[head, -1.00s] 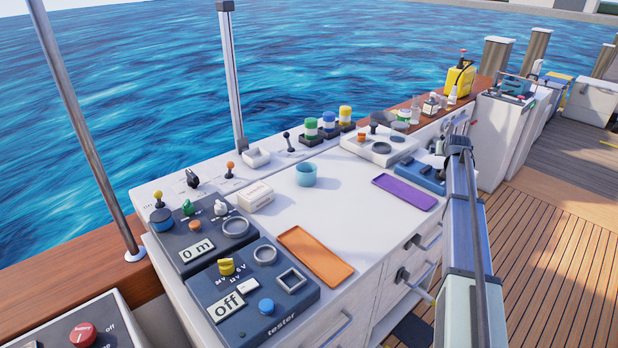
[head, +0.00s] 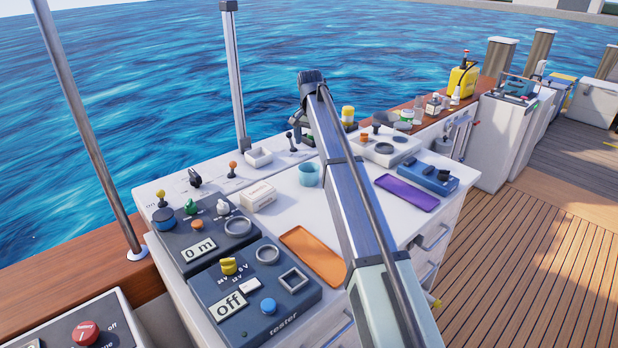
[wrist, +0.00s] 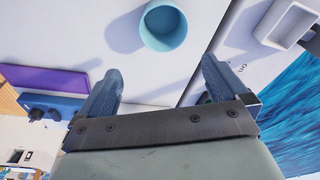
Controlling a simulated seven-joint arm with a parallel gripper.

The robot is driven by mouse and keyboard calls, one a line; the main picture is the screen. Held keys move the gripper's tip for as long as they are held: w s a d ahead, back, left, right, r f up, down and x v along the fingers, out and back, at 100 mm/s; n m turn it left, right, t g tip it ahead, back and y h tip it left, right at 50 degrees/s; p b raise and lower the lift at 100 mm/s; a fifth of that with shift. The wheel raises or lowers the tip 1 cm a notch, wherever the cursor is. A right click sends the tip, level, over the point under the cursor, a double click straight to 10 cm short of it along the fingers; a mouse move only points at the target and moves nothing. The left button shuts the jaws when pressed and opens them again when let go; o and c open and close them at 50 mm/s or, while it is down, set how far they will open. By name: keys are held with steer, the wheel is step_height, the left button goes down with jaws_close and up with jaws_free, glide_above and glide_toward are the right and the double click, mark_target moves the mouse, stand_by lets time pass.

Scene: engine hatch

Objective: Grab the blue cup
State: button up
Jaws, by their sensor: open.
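The blue cup (head: 308,174) stands upright on the white counter, just left of my arm in the head view. In the wrist view the cup (wrist: 163,25) is at the top middle, seen from above, with its round mouth showing. My gripper (wrist: 160,78) is open in the wrist view, its two fingers apart with bare counter between them. The cup lies beyond the fingertips and is not between them.
A purple tray (head: 407,193) lies right of my arm and an orange tray (head: 312,255) lies nearer. A small white box (head: 258,196) is left of the cup. A square white holder (wrist: 287,22) is at the wrist view's upper right. Control panels (head: 250,285) stand nearby.

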mark_target(309, 171)
steer(key=shift+g, duration=0.3)
steer(key=f, duration=0.8)
steer(key=a+f, duration=0.1)
steer(key=f, duration=0.4)
steer(key=shift+w+a, duration=0.1)
steer(key=shift+w, duration=0.05)
steer(key=c, duration=0.9)
steer(key=shift+r, duration=0.1)
